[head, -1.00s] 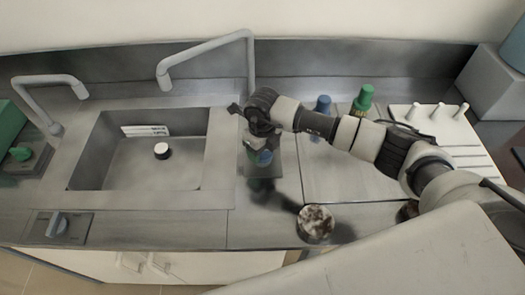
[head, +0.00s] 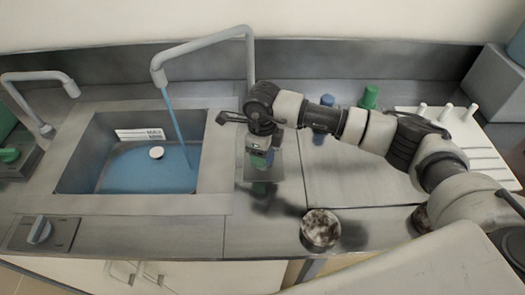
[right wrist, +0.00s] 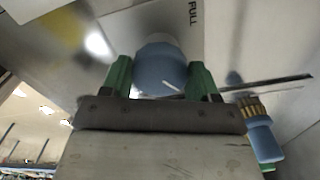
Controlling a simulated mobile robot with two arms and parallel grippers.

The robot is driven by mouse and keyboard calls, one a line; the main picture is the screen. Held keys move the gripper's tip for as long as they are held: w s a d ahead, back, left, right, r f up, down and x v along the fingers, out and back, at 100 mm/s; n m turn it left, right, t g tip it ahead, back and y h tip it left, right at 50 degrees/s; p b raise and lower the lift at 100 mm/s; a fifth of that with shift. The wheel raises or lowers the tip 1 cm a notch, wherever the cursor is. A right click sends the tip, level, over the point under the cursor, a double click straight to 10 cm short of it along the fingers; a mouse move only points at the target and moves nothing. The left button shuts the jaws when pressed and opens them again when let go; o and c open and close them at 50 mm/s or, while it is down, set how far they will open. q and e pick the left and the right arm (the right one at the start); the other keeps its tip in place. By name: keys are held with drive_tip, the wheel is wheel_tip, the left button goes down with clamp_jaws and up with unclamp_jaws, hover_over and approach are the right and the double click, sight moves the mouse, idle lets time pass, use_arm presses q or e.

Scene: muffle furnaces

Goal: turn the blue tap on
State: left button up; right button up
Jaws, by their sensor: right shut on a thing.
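The blue tap (right wrist: 160,70) is a rounded blue knob held between the green fingers of my right gripper (right wrist: 160,84) in the right wrist view. In the head view my right gripper (head: 262,160) points down at the counter right of the sink and mostly hides the knob. It is shut on the knob. A blue stream of water (head: 178,122) runs from the tall grey spout (head: 200,45) into the sink (head: 75,180), where blue water (head: 130,175) covers the bottom. My left gripper is not in view.
A white round piece (head: 156,152) shows in the sink. A grey knob (head: 40,232) sits at the front left. A blue fixture (head: 324,104) and a green one (head: 369,97) stand behind my right arm. A round speckled dish (head: 320,229) stands near the front edge.

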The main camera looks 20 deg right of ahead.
drive_tip(key=shift+r, duration=0.1)
drive_tip(key=o, duration=0.9)
wheel_tip(320, 180, up, 11)
drive_tip(key=shift+f+b, duration=0.1)
drive_tip(key=shift+b, duration=0.8)
